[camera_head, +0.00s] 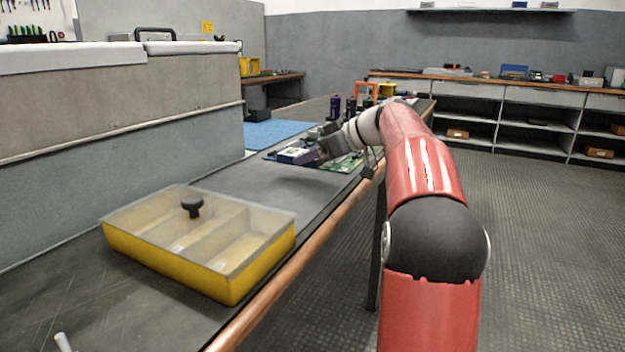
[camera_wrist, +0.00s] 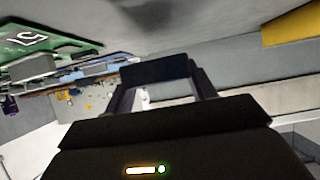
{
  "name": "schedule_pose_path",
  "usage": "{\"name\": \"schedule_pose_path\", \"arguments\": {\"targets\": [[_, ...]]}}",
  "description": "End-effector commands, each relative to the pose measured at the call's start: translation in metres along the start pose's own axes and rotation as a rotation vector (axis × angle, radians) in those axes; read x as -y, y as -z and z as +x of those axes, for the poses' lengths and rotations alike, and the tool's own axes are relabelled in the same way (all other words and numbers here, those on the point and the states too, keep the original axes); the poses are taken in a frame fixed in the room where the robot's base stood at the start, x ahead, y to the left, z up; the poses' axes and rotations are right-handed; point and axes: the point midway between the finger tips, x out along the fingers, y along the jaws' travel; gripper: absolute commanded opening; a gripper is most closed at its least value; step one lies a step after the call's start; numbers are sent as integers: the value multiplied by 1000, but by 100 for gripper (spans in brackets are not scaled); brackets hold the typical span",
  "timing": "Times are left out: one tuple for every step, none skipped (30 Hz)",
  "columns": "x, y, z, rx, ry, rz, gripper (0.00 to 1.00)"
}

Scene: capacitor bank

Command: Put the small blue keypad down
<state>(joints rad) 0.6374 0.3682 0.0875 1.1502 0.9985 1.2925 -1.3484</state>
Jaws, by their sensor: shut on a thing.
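My gripper (camera_head: 320,147) is far along the workbench, with its arm reaching over the bench's right edge. In the wrist view my gripper (camera_wrist: 158,90) is shut on a dark block, which I take to be the small blue keypad (camera_wrist: 155,69); its face is in shadow and no keys show. In the head view a small blue-violet and pale box (camera_head: 297,155) is at the fingertips, apparently the same keypad. It is close to the bench top; I cannot tell whether it touches.
A yellow compartment case (camera_head: 170,262) with a clear lid and black knob stands on the near bench. A green circuit board (camera_head: 347,163) lies beside my gripper, with a blue mat (camera_head: 275,134) behind. Grey bench top (camera_head: 262,182) is clear between case and gripper.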

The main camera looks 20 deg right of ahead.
Motion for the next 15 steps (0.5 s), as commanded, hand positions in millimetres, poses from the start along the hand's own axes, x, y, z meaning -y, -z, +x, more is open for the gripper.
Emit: {"name": "schedule_pose_path", "arguments": {"targets": [[0,-3,1,0,-1,0,32],[0,-4,2,-1,-2,-1,32],[0,-6,3,-1,-2,-1,32],[0,-8,4,0,-2,-1,32],[0,-10,5,0,-1,0,32],[0,-15,8,0,-1,1,32],[0,-19,10,0,0,1,32],[0,-23,12,0,0,1,32],[0,-28,15,0,0,2,32],[0,-32,17,0,-1,2,32],[0,-35,19,0,-1,1,32],[0,-38,20,-1,-1,1,32],[0,-38,20,-1,-1,0,32],[0,-38,20,-1,-2,0,32],[0,-37,20,-1,-2,-1,32]]}}
